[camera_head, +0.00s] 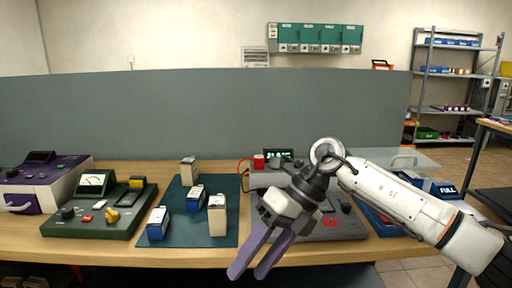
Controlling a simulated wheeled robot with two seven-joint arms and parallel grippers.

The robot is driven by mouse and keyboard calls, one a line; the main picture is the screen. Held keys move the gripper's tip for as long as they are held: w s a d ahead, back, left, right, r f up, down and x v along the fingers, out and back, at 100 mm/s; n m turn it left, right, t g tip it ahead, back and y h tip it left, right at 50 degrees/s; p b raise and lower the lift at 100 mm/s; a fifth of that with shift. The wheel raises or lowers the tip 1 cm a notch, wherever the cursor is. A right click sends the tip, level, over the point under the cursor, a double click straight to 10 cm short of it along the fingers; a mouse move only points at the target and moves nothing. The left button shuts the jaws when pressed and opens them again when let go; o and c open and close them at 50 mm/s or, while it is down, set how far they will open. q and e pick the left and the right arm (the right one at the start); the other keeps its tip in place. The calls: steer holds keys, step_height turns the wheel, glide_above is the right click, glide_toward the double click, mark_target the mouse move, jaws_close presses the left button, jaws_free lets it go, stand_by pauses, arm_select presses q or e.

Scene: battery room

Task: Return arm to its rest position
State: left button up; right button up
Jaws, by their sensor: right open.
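My right arm comes in from the lower right and reaches over the right half of the table. Its gripper (250,274) has two purple fingers pointing down and left, apart with a narrow gap and nothing between them. The fingertips show in front of the table's front edge. The arm and gripper partly cover a grey device (326,228) with a red clip on it. My left gripper is not in view.
A green meter device (101,217) and a purple box (38,190) stand at left. A grey partition (200,115) closes the table's back. A blue tray (383,226) lies right, partly behind my arm.

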steer(key=s+a+r+m+t+y, duration=0.2)
steer(key=s+a+m+y, duration=0.3)
steer(key=a+m+y, duration=0.55)
steer(key=w+d+f+m+t+h, duration=0.2)
steer(key=d+f+m+t+h, duration=0.2)
steer(key=d+f+m+t, duration=0.55)
steer(key=w+d+f+m+t+h, duration=0.2)
steer(key=d+f+m+t+h, duration=0.25)
steer(key=f+m+t, duration=0.55)
steer(key=s+d+f+m+g+h, duration=0.3)
steer(key=s+d+f+m+g, duration=0.2)
steer(key=s+d+f, duration=0.2)
steer(key=s+d+f+m+g+h, duration=0.3)
steer(key=s+d+f+m+g, duration=0.2)
steer(key=s+f, duration=0.7)
steer(key=shift+s+d+f+m, duration=0.25)
steer(key=shift+s+d+m, duration=0.35)
steer(key=shift+s+d, duration=0.3)
